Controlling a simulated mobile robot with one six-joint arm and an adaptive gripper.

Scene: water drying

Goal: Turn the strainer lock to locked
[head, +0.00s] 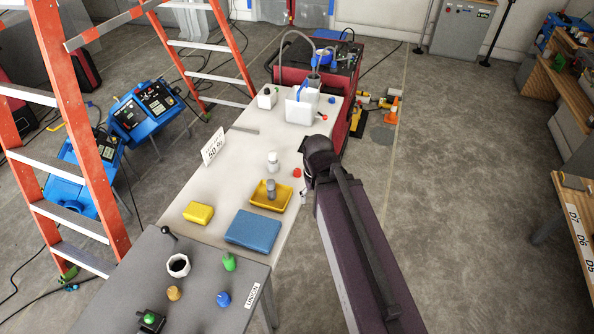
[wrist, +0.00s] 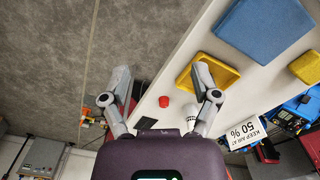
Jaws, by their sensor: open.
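I cannot tell for sure which part is the strainer lock. A white unit (head: 300,110) with a blue handle and a hose stands at the far end of the white table, with a small red knob (head: 322,117) at its right. A small white box (head: 267,100) with a dark and a green top stands to its left. My gripper (wrist: 162,80) is open and empty in the wrist view, its fingers spread above the table edge. A red cap (wrist: 164,101) shows between the fingers, below them on the table. In the head view my arm hides most of the gripper.
A yellow tray (head: 284,204) holds a grey cylinder (head: 271,190). A white bottle (head: 272,162), blue pad (head: 252,230), yellow sponge (head: 198,213) and sign (head: 215,147) share the table. The nearer grey table (head: 200,275) carries several small fittings.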

